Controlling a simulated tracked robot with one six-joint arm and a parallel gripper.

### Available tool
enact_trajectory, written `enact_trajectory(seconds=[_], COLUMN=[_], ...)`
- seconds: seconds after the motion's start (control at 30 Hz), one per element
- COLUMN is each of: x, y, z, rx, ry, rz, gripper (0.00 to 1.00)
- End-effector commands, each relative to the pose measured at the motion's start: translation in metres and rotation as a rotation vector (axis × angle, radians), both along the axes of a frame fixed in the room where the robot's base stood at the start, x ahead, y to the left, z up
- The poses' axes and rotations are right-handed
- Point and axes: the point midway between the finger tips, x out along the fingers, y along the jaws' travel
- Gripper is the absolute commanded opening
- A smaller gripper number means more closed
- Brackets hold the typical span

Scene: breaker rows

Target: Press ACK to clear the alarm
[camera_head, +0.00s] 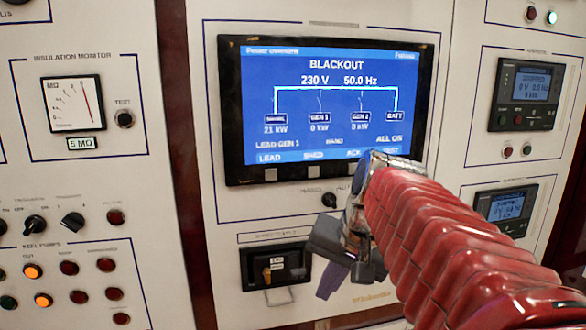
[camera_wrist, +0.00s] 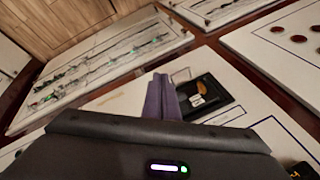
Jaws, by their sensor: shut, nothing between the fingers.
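The blue display (camera_head: 330,105) reads BLACKOUT in the head view. Its bottom line has the labels LEAD, one that looks like SHED, ACK (camera_head: 353,153) and one partly covered by my arm. Grey square buttons sit in the bezel below LEAD (camera_head: 270,175) and the second label (camera_head: 313,172). The button below ACK is hidden or hard to make out behind my wrist. My gripper (camera_head: 330,284) is below the display, its fingers pointing down, right of a black recessed unit (camera_head: 275,266). In the wrist view its purple fingers (camera_wrist: 161,95) are together and empty.
A small black knob (camera_head: 329,200) stands out under the display. An insulation monitor (camera_head: 73,103) and rows of switches and lamps are on the left panel. Black meters (camera_head: 524,96) are on the right panel. The wrist view shows the black unit (camera_wrist: 215,106) beside the fingers.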

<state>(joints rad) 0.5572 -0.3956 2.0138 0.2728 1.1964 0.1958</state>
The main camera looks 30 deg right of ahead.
Motion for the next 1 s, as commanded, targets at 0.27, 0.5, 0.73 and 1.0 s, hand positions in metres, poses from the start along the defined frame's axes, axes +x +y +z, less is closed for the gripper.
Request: enact_trajectory(seconds=[0.27, 0.5, 0.73, 1.0], x=[0.005, 0.0, -0.012, -0.022], y=[-0.053, -0.079, -0.105, -0.118], z=[0.035, 0.087, 0.146, 0.178], rx=[0.117, 0.214, 0.289, 0.315], ry=[-0.037, -0.165, -0.315, -0.398], rz=[-0.179, -0.26, -0.321, -0.345], gripper=[0.0, 0.0, 0.0, 0.0])
